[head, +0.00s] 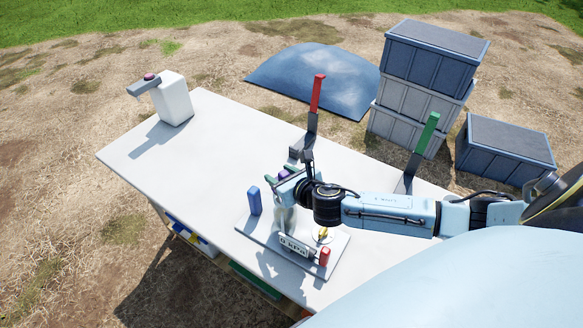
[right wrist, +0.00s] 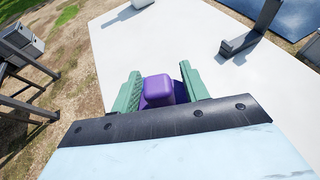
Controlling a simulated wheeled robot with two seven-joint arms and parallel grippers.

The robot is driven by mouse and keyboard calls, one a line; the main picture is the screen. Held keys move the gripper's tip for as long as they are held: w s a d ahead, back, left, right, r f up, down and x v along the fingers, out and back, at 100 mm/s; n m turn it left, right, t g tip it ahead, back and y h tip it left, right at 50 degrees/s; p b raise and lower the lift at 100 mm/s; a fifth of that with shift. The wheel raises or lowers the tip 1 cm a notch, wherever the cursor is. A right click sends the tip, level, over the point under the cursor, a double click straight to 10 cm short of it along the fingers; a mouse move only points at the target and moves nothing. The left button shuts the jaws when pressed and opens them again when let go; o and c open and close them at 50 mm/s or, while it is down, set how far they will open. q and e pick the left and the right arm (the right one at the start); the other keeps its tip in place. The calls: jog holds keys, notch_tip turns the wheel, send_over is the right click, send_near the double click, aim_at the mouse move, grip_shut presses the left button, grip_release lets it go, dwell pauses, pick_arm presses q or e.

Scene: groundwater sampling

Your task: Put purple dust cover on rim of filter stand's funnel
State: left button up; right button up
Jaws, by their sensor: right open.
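The purple dust cover (right wrist: 158,90) sits between the fingers of my right gripper (right wrist: 160,92) in the right wrist view. The fingers are green and spread apart on either side of it. In the head view, my right gripper (head: 284,180) is over the filter stand, and a little of the purple cover (head: 283,174) shows between its fingers. The filter stand (head: 263,239) is a grey base on the white table. A pale funnel body (head: 284,218) shows below the gripper. Its rim is hidden, so I cannot tell whether the cover rests on it. My left gripper is out of view.
The stand also carries a blue post (head: 254,201), a pressure display (head: 293,246) and a red part (head: 325,257). A red-topped holder (head: 317,95) and a green-topped one (head: 426,134) stand behind. A white dispenser (head: 175,98) is far left. The table's left part (head: 190,150) is clear.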

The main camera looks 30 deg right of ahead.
jog(key=v, duration=1.1)
jog(key=shift+s+p, duration=0.3)
jog(key=shift+s, duration=0.05)
jog(key=shift+r, duration=0.2)
